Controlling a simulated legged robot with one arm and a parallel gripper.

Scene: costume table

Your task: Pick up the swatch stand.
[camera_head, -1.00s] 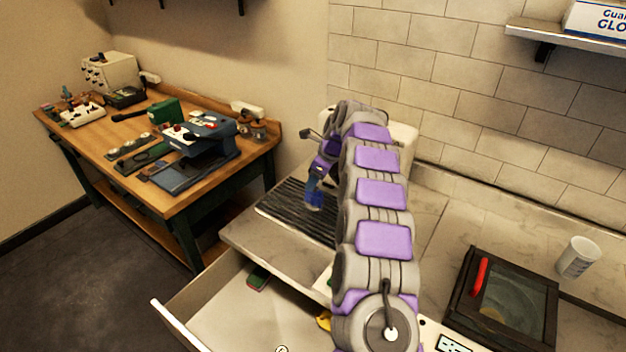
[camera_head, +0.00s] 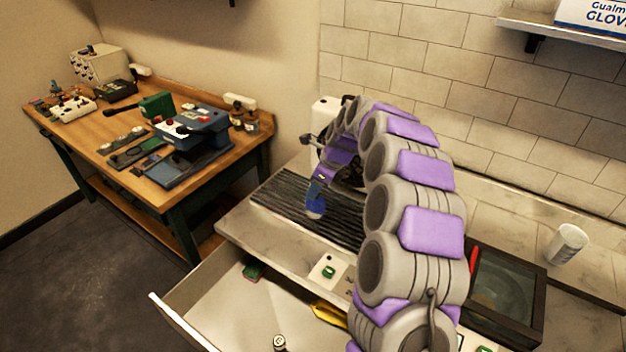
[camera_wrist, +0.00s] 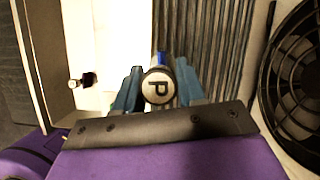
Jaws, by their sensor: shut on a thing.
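My gripper (camera_head: 317,193) points down over the black ribbed mat on the counter. In the wrist view its blue fingers (camera_wrist: 158,92) are shut on a small round-ended thing (camera_wrist: 158,86) with a pale face, a dark rim and a letter P. Some blue shows behind that end. In the head view the held thing is small and mostly merges with the fingers, so its shape and whether it touches the mat are unclear. I cannot tell from its look whether it is the swatch stand, and nothing else is clearly one.
The ribbed mat (camera_head: 275,203) lies beside an open drawer (camera_head: 225,310) holding a yellow thing (camera_head: 328,313) and a small dark-and-white thing (camera_head: 280,342). A dark-framed box (camera_head: 510,290) and white cup (camera_head: 567,244) stand right. A round black fan-like grille (camera_wrist: 292,75) is close in the wrist view.

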